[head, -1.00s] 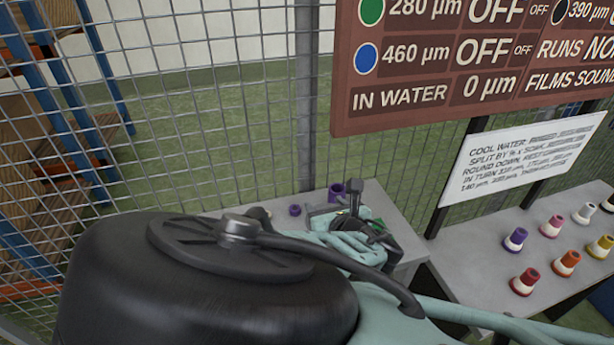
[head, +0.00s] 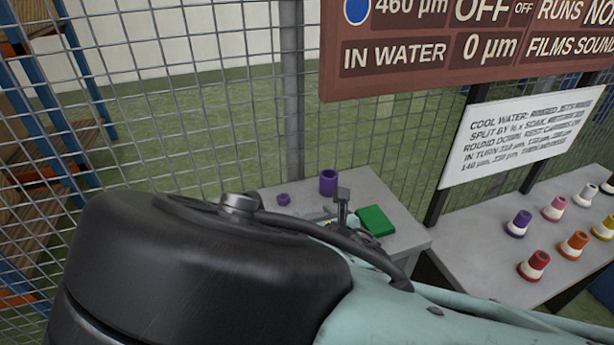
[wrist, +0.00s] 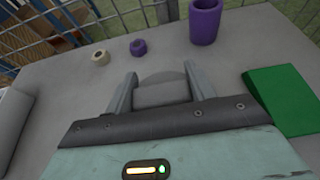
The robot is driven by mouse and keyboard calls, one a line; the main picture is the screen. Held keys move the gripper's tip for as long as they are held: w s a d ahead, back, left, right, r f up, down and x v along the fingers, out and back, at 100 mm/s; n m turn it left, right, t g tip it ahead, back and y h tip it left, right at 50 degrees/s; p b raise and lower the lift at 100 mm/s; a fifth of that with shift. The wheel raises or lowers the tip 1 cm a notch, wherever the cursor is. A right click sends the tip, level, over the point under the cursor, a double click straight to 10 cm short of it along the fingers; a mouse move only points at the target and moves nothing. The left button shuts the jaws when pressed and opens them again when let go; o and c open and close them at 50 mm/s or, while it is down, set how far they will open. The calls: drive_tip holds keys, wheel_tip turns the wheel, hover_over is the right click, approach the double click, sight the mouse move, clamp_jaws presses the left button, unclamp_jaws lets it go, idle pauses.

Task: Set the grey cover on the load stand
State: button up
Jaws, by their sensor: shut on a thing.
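My gripper (wrist: 160,80) is low over the grey table in the wrist view, its two fingers on either side of a grey piece. This piece looks like the grey cover (wrist: 162,94), with a rounded far edge; its near part is hidden by my gripper's body. In the head view my arm hides most of my gripper and the cover. I cannot tell whether the cover touches the table. I cannot single out the load stand with certainty.
On the grey table (head: 405,237) stand a purple cylinder (head: 328,182), a small purple ring (head: 283,199) and a green block (head: 375,221). Wire mesh rises behind.

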drive_tip(key=shift+f, duration=0.65)
drive_tip(key=shift+f+b, duration=0.2)
drive_tip(key=shift+b, duration=0.1)
drive_tip(key=o, duration=1.3)
drive_tip(key=shift+r, duration=0.1)
